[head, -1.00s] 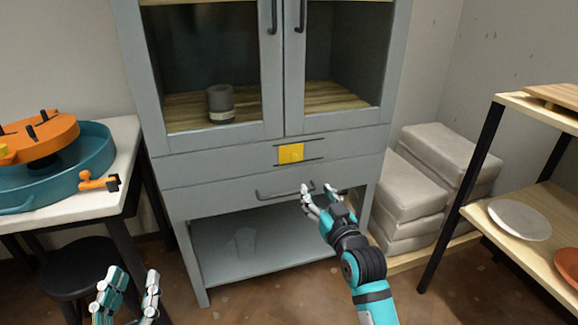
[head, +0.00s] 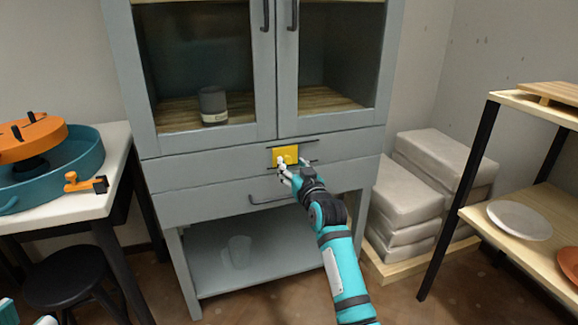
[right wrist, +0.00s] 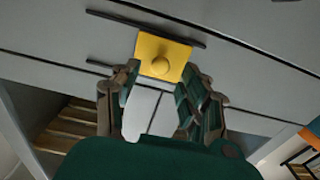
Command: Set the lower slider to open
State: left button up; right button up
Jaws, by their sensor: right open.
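A yellow slider plate (head: 285,156) sits between two dark horizontal rails on the grey cabinet's front, toward the rails' left end in the head view. The right wrist view shows the slider (right wrist: 162,58) with a round yellow knob. It is the only slider I see, and no open or closed marking can be read. My right gripper (head: 294,168) is open just in front of the plate's lower part. In the right wrist view its fingers (right wrist: 162,88) are spread below the knob; contact cannot be told. My left gripper (head: 28,319) is mostly cut off at the lower left corner.
The grey cabinet (head: 165,175) has glass doors above and a drawer handle (head: 270,199) below the slider. A table with a teal basin (head: 85,160) stands left, above a black stool (head: 70,282). Wrapped blocks (head: 408,195) and a shelf rack (head: 480,175) stand right.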

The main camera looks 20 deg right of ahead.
aim_at(289, 160)
jog(key=shift+w+a+b, duration=0.1)
jog(key=shift+w+b, duration=0.35)
jog(key=shift+w, duration=1.2)
jog(key=shift+c, duration=0.4)
grip_shut()
